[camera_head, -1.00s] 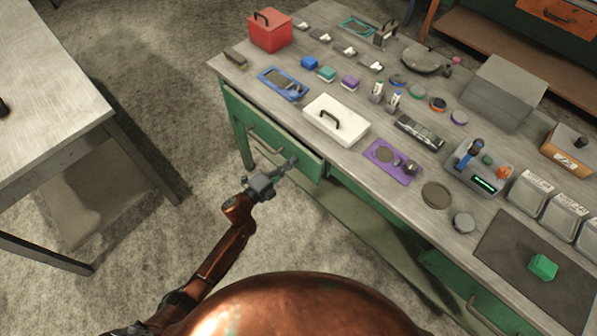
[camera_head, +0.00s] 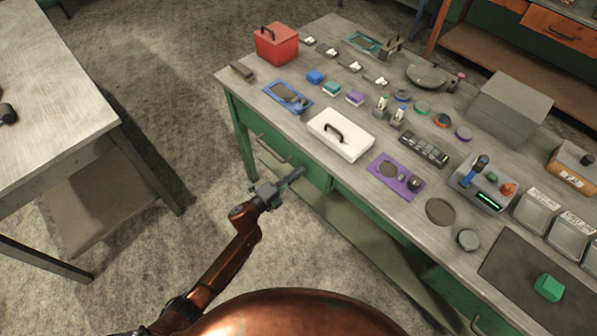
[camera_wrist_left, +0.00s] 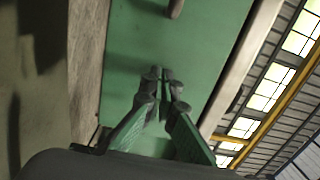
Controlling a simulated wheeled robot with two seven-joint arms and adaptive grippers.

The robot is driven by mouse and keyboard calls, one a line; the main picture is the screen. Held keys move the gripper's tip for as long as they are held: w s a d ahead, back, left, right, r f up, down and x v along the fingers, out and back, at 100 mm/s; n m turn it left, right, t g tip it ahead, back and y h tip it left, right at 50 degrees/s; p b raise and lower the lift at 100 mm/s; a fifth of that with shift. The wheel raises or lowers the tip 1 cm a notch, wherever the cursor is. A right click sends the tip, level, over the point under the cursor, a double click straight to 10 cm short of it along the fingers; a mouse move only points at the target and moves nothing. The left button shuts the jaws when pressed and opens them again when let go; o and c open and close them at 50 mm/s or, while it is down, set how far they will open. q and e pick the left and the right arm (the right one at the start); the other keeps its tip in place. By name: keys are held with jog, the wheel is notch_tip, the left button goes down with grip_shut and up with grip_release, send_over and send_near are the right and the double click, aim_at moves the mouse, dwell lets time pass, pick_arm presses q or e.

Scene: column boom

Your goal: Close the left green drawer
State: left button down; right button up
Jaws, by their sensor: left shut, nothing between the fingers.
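The left green drawer (camera_head: 306,164) is under the front left part of the workbench, and its front looks about flush with the bench frame. Its handle (camera_head: 272,150) is on the front, left of my fingertips. My left gripper (camera_head: 298,173) is shut and empty, pointing at the drawer front. In the left wrist view the closed fingertips (camera_wrist_left: 164,74) are close to the green front (camera_wrist_left: 205,50), with the handle (camera_wrist_left: 176,8) at the top edge. I cannot tell whether the tips touch it. My right gripper is out of view.
The workbench top (camera_head: 290,135) holds a red box (camera_head: 276,45), a white lidded box (camera_head: 340,135), a purple tray (camera_head: 384,179) and several small parts. Another table (camera_head: 60,90) stands at the left. The floor between them is clear.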

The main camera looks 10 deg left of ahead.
pick_arm(q)
jog(key=p+v, duration=0.1)
jog(key=v, duration=1.2)
jog(key=shift+a+p, duration=0.15)
jog(key=shift+p, duration=0.25)
jog(key=shift+f, duration=0.1)
